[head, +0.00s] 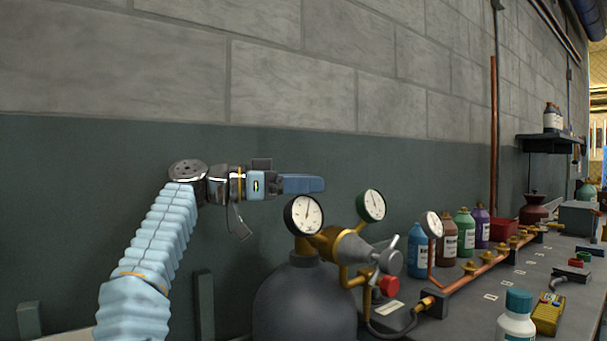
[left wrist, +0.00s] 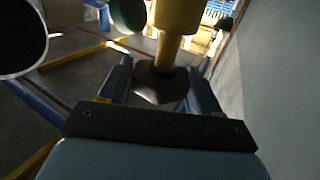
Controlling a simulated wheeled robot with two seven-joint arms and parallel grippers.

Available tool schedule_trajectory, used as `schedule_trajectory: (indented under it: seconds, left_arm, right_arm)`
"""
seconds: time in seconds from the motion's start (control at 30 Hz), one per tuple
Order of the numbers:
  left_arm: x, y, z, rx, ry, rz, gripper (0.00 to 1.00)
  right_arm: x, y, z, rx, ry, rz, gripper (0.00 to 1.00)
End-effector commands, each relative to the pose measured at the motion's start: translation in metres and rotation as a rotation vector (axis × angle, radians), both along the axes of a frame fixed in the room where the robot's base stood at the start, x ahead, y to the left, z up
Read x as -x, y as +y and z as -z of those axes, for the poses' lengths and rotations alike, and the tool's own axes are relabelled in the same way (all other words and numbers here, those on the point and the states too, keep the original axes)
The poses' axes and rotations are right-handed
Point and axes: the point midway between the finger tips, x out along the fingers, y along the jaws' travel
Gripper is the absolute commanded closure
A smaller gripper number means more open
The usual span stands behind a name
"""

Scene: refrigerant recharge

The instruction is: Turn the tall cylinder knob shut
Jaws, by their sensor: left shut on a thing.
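The tall cylinder (head: 305,300) is a dark grey tank with brass fittings at its top. My left gripper (head: 303,184) reaches in from the left, level, just above and behind the front white gauge (head: 304,214). In the left wrist view its fingers (left wrist: 160,88) stand on both sides of a dark knob (left wrist: 158,86) on a brass stem (left wrist: 170,50), and are shut on it. This looks like the tall cylinder knob. In the head view I cannot make the knob out. How far it is turned cannot be told. My right gripper is not in view.
A green-rimmed gauge (head: 371,205), a grey valve body (head: 352,248) and a red knob (head: 389,286) stand close right of the gripper. Bottles, a copper manifold (head: 480,267) and a yellow meter (head: 548,315) are on the bench. The wall is close behind.

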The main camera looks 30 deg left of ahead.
Motion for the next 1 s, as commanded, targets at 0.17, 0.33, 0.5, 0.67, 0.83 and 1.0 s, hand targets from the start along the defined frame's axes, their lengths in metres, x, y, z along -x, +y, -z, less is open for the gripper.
schedule_trajectory:
  seconds: [0.17,0.33,0.5,0.67,0.83,1.0]
  left_arm:
    - [0.000,0.001,-0.001,0.001,-0.005,0.003,0.67]
    - [0.000,0.001,-0.001,0.000,-0.004,0.002,0.26]
    - [0.000,0.000,0.000,0.001,-0.003,0.002,0.16]
    - [0.001,0.001,0.000,0.001,-0.003,0.002,0.16]
    - [0.011,0.015,0.000,0.000,-0.003,-0.002,0.16]
    - [0.032,0.039,0.000,0.000,-0.003,-0.003,0.16]
  right_arm:
    - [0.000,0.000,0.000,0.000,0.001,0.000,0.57]
    - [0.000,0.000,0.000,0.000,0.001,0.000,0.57]
    - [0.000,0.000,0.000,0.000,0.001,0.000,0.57]
    - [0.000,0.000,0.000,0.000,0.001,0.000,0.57]
    - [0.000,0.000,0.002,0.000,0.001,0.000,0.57]
    - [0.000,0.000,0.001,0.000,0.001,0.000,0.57]
